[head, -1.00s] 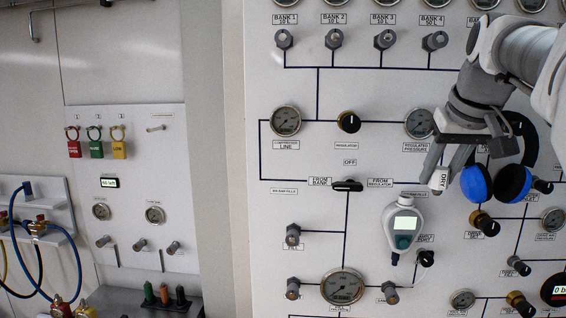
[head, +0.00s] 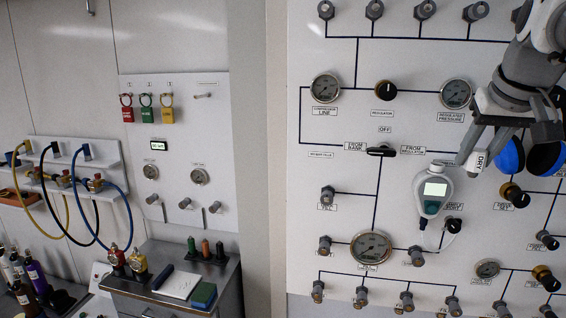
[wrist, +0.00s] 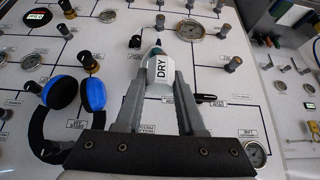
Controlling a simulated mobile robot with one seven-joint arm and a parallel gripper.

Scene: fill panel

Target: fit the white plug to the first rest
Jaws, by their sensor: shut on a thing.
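A white piece marked DRY (head: 481,161), which I take to be the white plug, is between the fingers of my gripper (head: 473,155) in front of the panel. In the wrist view the white plug (wrist: 161,69) sits between both fingertips (wrist: 160,78), and my gripper is shut on it. Its far end is hidden by its own front. Three short grey pegs, left (head: 152,199), middle (head: 185,203) and right (head: 215,207), stand out from the small left panel. I cannot tell which thing is the first rest.
A white and teal meter (head: 434,189) hangs just left of the plug. Blue and black round pads (head: 511,156) are close at the right. Knobs and gauges (head: 371,247) stick out of the panel. A cabinet (head: 222,270) carries green, orange and black upright pieces (head: 205,249).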

